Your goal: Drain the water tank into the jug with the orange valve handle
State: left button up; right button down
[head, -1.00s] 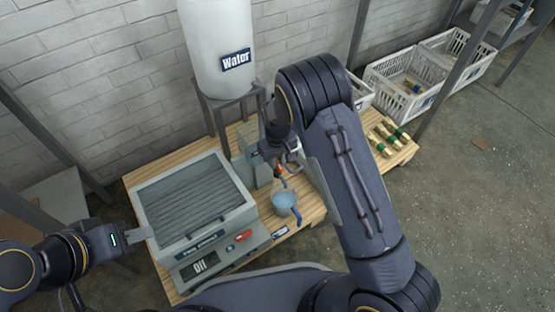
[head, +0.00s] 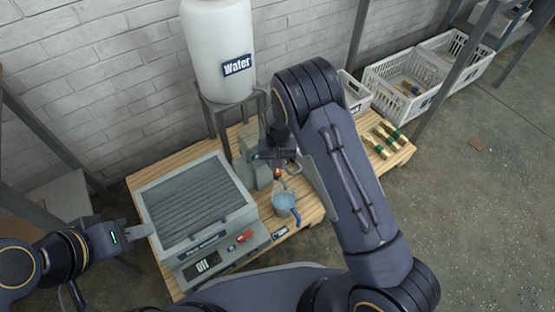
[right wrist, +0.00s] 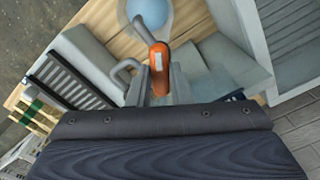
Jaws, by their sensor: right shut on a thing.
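The white water tank (head: 219,50), labelled "Water", stands on a grey stand above the bench. My right gripper (head: 278,158) is shut on the orange valve handle (right wrist: 159,68), which shows between its fingers in the right wrist view. A bit of orange (head: 277,172) also shows below the gripper in the head view. The clear jug (head: 284,203) with a blue handle stands under the valve, with pale blue water in it; its round top shows in the right wrist view (right wrist: 150,14). My left gripper (head: 138,231) is empty beside the press; its finger gap is unclear.
A grey press (head: 195,205) with a ribbed top, red switch (head: 243,237) and "Off" display fills the bench's left. Several wooden pieces with green bands (head: 385,140) lie at the bench's right end.

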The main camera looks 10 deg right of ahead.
jog(key=m+p, duration=0.2)
jog(key=m, duration=0.4)
jog(key=shift+r+m+p, duration=0.15)
jog(key=shift+m+p, duration=0.15)
jog(key=m+p, duration=0.1)
jog(key=m, duration=0.4)
jog(key=shift+m, duration=0.3)
jog(key=c, duration=1.3)
grip_release()
jog(key=shift+p, duration=0.3)
notch_tip(320, 180, up, 8)
jog(key=shift+f+p, duration=0.2)
jog(key=shift+p, duration=1.05)
